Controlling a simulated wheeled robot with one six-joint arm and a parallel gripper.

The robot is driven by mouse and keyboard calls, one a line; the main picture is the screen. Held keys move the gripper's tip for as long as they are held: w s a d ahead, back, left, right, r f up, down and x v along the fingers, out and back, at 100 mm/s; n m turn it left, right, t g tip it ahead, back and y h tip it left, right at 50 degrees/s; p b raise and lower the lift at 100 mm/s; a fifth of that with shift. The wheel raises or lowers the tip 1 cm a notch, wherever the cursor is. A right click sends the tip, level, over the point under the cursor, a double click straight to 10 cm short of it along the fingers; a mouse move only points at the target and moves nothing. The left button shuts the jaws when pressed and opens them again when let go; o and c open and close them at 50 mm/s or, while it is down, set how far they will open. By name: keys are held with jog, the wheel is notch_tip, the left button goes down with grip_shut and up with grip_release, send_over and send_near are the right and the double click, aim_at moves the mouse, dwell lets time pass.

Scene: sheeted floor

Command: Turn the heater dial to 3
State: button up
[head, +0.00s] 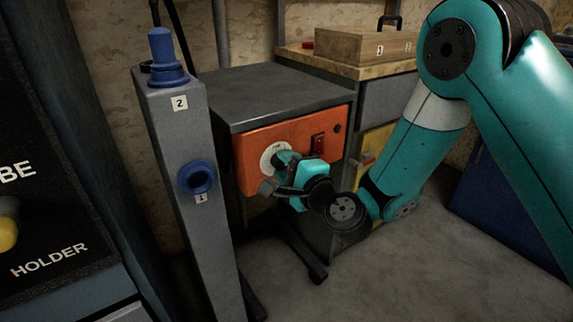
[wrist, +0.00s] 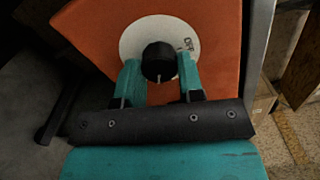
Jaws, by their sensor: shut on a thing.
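The heater is a grey box (head: 285,92) with an orange front panel (head: 250,147). A white round dial plate (head: 268,152) sits on the panel; it also shows in the wrist view (wrist: 130,40), with partly readable lettering at its right edge. A black dial knob (wrist: 158,60) with a pale pointer mark is at its centre. My gripper (wrist: 159,80) is shut on the knob, one teal finger on each side. The pale mark points toward the bottom of the wrist view. The scale numbers cannot be read. In the head view my gripper (head: 283,162) hides most of the knob.
A red switch (head: 318,146) is on the panel right of the dial. A grey post (head: 190,125) with blue fittings labelled 2 and 1 stands close on the left. A workbench (head: 385,98) with a wooden box (head: 355,45) is behind.

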jog(key=shift+d+m, duration=0.1)
jog(key=shift+m, duration=0.3)
jog(key=o, duration=0.9)
